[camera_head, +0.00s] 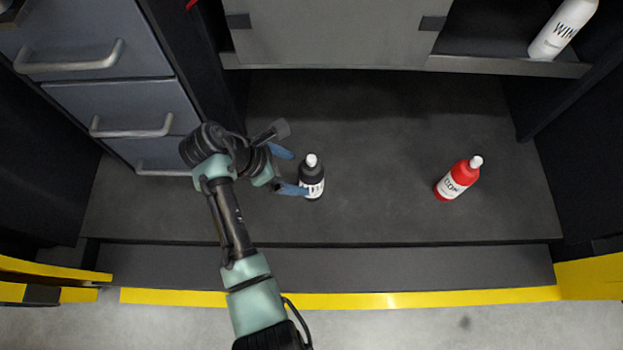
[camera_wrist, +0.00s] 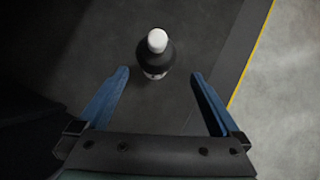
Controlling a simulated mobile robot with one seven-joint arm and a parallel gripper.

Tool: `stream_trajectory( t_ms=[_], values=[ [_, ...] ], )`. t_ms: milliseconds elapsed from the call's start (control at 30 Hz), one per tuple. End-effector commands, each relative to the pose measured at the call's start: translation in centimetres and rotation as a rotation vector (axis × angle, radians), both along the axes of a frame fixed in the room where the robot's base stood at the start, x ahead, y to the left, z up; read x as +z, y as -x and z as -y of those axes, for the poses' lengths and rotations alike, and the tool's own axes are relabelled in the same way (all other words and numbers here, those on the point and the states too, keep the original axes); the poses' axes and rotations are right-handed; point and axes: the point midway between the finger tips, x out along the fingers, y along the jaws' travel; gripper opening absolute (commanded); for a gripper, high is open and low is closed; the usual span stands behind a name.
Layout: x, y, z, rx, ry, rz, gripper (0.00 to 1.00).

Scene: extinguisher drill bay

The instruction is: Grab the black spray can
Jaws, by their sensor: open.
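The black spray can (camera_head: 312,179) stands upright on the dark floor of the bay, with a white cap and a white label. My gripper (camera_head: 288,171) is just left of it, with its blue fingers open and pointing at the can. In the wrist view the can (camera_wrist: 156,58) shows from above, beyond the tips of my open gripper (camera_wrist: 160,76) and roughly midway between them. The gap between the fingers is empty. In the head view one finger's tip overlaps the can's lower left side; I cannot tell if it touches.
A red bottle (camera_head: 457,179) with a white cap stands to the right on the same floor. A white bottle (camera_head: 562,28) stands on a shelf at upper right. Grey drawers (camera_head: 107,80) with handles rise at left. A yellow-edged step (camera_head: 340,299) runs along the front.

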Motion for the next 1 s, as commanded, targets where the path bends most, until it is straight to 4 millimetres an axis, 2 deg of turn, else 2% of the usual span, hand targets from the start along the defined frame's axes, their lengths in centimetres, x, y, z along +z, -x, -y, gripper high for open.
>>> stream_trajectory(
  t_ms=[33, 100, 333, 600, 933, 1000],
  values=[
    [-1.0, -0.2, 0.5, -0.002, 0.000, -0.001, 1.00],
    [-1.8, -0.4, 1.0, -0.001, 0.000, 0.000, 1.00],
    [-3.0, -0.9, 1.8, -0.003, -0.002, 0.002, 1.00],
    [-6.1, -2.3, 3.8, -0.002, -0.002, 0.002, 1.00],
    [-6.5, -2.4, 4.2, -0.002, -0.003, 0.004, 1.00],
    [-6.5, -2.4, 4.2, -0.002, -0.003, 0.004, 0.87]
  ],
)
